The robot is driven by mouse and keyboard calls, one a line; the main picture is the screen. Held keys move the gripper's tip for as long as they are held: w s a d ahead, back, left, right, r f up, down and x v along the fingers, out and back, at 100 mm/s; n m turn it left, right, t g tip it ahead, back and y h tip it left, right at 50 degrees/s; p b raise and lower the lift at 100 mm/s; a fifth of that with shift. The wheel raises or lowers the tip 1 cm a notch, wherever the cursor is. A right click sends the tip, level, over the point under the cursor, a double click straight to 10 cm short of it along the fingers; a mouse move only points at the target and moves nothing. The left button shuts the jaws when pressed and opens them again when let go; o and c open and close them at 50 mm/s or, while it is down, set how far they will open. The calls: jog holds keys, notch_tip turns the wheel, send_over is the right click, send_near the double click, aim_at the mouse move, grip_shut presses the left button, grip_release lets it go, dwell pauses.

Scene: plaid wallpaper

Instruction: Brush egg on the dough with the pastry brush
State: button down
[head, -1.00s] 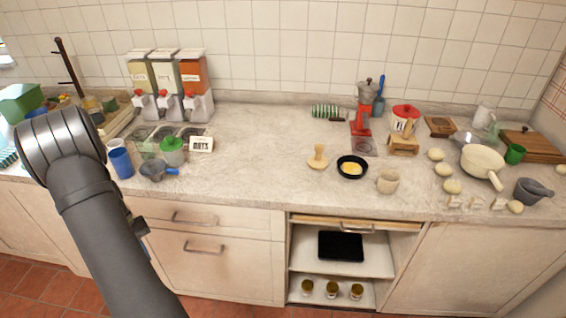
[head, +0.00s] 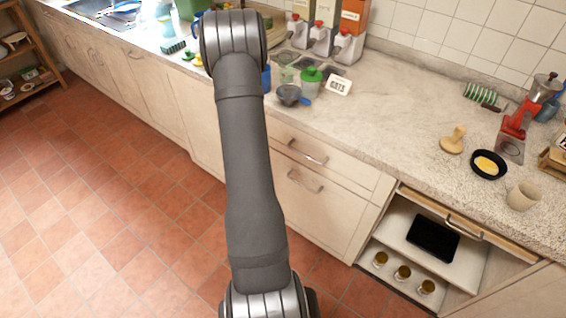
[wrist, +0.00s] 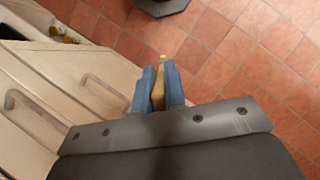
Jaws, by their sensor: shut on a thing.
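My gripper (wrist: 159,84), with blue fingers, shows in the wrist view above the red-tiled floor, beside the cupboard fronts. It is shut on a narrow, tan, wood-coloured thing (wrist: 158,93), perhaps the pastry brush; only a short piece shows, and no bristles can be made out. In the head view my arm hides the gripper. A small black bowl (head: 489,164) with a yellow filling (head: 487,163), which looks like egg, stands on the counter at the right.
A blue-handled grey cup (head: 290,95) and a green-lidded jar (head: 309,82) stand left. The middle counter is clear.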

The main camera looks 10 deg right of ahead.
dwell(0.4)
jog(key=s+d+r+m+y, duration=0.1)
jog(key=s+d+r+m, duration=0.25)
jog(key=d+r, duration=1.65)
jog(key=s+d+r+n+h, duration=0.2)
jog(key=d+n, duration=0.1)
jog(key=d, duration=1)
jog(key=s+d+r+n+h, duration=0.1)
jog(key=d+r+n, duration=0.25)
jog(key=d, duration=0.85)
jog(key=s+d+r+n+t+h, duration=0.1)
jog(key=s+d+r+n, duration=0.15)
jog(key=s+d, duration=0.6)
jog(key=s+d+r+n+t+h, duration=0.15)
jog(key=s+d+n, duration=0.3)
jog(key=d, duration=0.75)
notch_tip(320, 180, down, 6)
jog(key=m, duration=0.1)
jog(key=shift+f+y, duration=0.15)
jog(key=shift+y, duration=0.2)
jog(key=shift+f, duration=0.65)
jog(key=shift+w, duration=0.15)
